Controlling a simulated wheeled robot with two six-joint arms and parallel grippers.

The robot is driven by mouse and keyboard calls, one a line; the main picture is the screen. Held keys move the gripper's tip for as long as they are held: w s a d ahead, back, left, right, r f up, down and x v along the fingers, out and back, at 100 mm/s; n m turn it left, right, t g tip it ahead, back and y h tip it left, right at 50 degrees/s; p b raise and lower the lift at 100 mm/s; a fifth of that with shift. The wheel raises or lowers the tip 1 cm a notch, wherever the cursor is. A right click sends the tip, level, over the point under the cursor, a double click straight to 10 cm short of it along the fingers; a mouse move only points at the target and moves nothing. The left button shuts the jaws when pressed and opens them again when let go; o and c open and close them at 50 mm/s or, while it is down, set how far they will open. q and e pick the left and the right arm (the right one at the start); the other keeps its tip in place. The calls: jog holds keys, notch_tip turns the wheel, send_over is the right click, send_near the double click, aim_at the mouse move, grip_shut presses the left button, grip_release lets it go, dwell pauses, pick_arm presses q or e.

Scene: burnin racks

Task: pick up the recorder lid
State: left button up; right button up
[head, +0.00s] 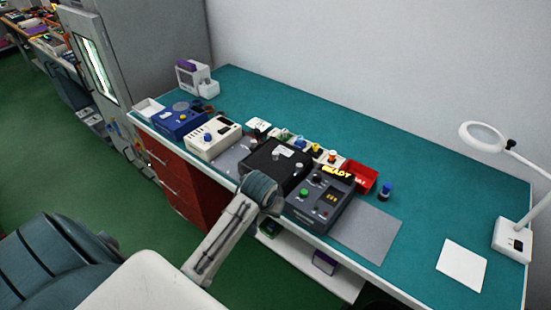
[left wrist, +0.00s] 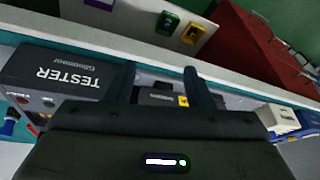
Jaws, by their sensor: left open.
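A black box (head: 276,160) with a small knob and a white label on top lies on the bench mat between the beige device and the dark tester (head: 320,198). It looks like the recorder with its lid, but I cannot read a name on it. My left gripper (head: 264,189) is over its front edge and hides part of it. In the left wrist view my left gripper (left wrist: 164,80) is open, with a dark edge and a yellow mark (left wrist: 183,101) showing between and just behind the fingers. The tester (left wrist: 65,74) is left of them. My right gripper is out of view.
A beige device (head: 213,138) and a blue device (head: 180,120) stand to the left. A red bin (head: 361,177) and a magnifier lamp (head: 513,238) are to the right. Small parts line the back. The bench's right half is mostly clear. Red drawers (head: 185,187) are below.

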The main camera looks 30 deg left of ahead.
pick_arm(q)
jog(key=w+a+r+n, duration=0.2)
jog(key=w+a+r, duration=0.1)
jog(key=w+r, duration=0.45)
jog(key=w+a+r+n, duration=0.2)
jog(key=w+a+r, duration=0.2)
jog(key=w+r, duration=0.3)
jog(key=p, duration=0.2)
send_over(275, 154)
jog(key=s, duration=0.1)
jog(key=shift+y, duration=0.3)
jog(key=f, duration=0.5)
jog(key=shift+s+d+f, duration=0.2)
jog(key=shift+d+f, duration=0.2)
jog(key=p+x, duration=0.1)
jog(key=x, duration=0.1)
jog(key=p+x, duration=0.2)
jog(key=shift+d+f, duration=0.2)
jog(key=shift+f, duration=0.1)
jog(key=shift+w+a+f, duration=0.1)
jog(key=shift+f, duration=0.3)
jog(key=c, duration=1)
grip_shut()
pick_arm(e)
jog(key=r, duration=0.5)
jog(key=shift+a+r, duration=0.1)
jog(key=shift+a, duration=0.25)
